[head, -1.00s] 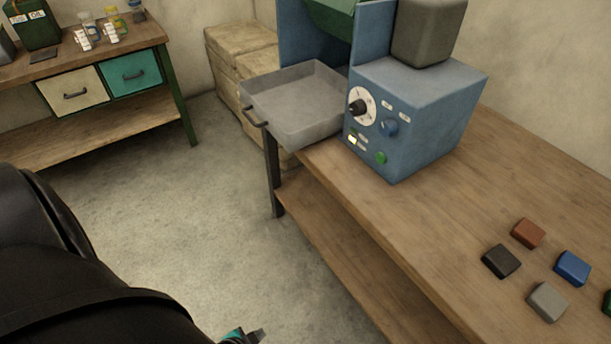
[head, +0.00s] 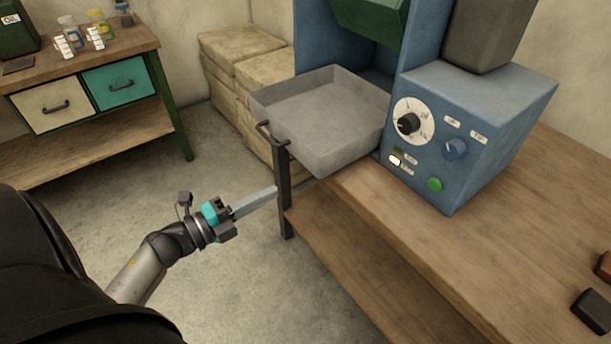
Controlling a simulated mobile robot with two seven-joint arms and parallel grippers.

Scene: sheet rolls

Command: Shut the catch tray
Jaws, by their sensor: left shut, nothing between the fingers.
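The catch tray (head: 335,142) is a grey, open-topped, empty drawer. It is pulled out from the blue machine (head: 480,130) and juts past the left edge of the wooden bench. Its dark handle (head: 268,134) is on its left-hand front face. My left gripper (head: 275,191) comes in from the lower left with its fingers shut and nothing between them. In the picture it is below the tray handle, its tips near the dark bench leg, and it does not touch the tray. My right gripper is not in view.
The machine's front has a dial (head: 408,123), a blue knob and a green button (head: 435,185). The wooden bench (head: 440,250) carries dark and reddish blocks at the right edge. Open floor lies left of the bench.

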